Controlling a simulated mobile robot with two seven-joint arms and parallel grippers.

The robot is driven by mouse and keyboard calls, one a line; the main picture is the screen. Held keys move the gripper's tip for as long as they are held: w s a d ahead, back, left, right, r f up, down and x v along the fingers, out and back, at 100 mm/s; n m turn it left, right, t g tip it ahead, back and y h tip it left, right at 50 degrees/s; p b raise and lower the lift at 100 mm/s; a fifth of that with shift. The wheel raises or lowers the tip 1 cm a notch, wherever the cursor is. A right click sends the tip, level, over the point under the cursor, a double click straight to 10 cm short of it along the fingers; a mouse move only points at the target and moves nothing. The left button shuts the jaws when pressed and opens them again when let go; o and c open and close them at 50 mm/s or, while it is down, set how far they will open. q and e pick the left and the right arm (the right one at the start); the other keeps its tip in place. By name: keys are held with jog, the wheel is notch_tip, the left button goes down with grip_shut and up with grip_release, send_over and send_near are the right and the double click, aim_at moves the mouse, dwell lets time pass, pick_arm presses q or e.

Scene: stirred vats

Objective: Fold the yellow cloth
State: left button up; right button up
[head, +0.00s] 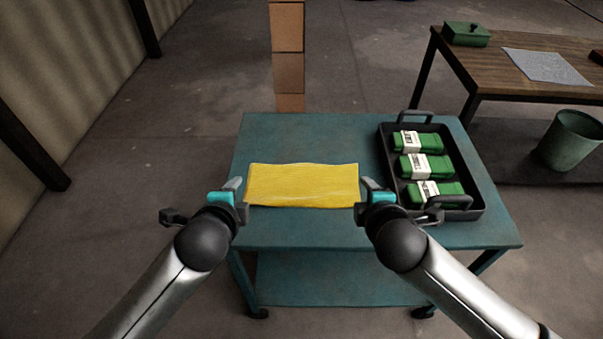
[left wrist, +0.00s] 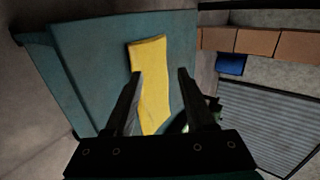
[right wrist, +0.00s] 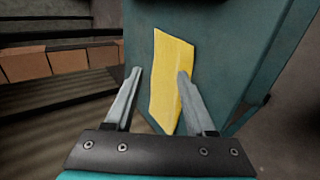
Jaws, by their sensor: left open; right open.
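The yellow cloth (head: 302,185) lies flat on the teal cart top as a wide rectangle, its long side running left to right. It also shows in the left wrist view (left wrist: 153,82) and the right wrist view (right wrist: 172,75). My left gripper (head: 231,190) is open at the cloth's left end. My right gripper (head: 371,190) is open at the cloth's right end. Both grippers look empty. In each wrist view one finger overlaps the cloth; I cannot tell whether either finger touches it.
The teal cart (head: 300,137) has free room behind the cloth. A black tray (head: 477,212) with handles, holding 3 green banded bundles (head: 426,166), stands to the right. A wooden table (head: 480,60) with a green box (head: 467,34) is beyond, beside a bin (head: 570,140).

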dwell(0.3)
